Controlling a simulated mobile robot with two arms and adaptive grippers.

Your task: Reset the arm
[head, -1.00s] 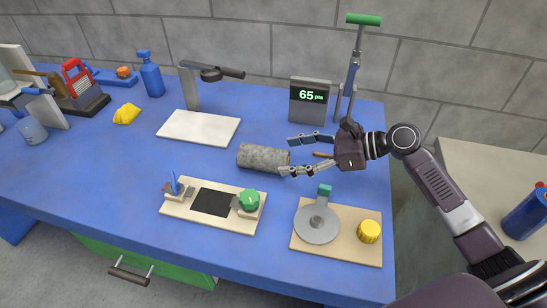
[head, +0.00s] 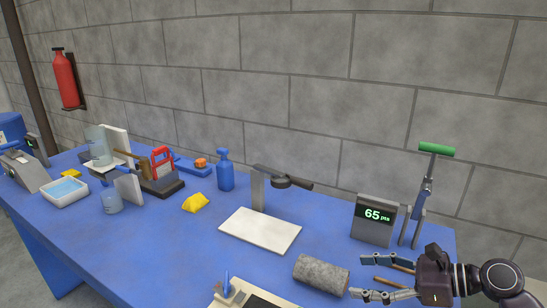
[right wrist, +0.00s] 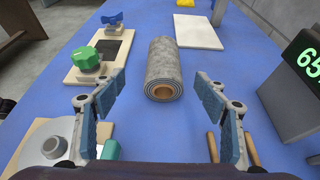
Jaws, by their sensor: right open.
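My right gripper (head: 363,275) is open and empty at the right of the blue table, its fingers pointing left toward a grey felt roll (head: 320,274). In the right wrist view the roll (right wrist: 162,62) lies ahead, beyond and between the two spread fingers, with its end and tan core facing me. I see no contact between the fingers and the roll. My left gripper is not in view.
A counter reading 65 (head: 374,220) and a green-handled lever press (head: 436,150) stand close behind the gripper. A green-knobbed fixture (right wrist: 88,62) is left of the roll.

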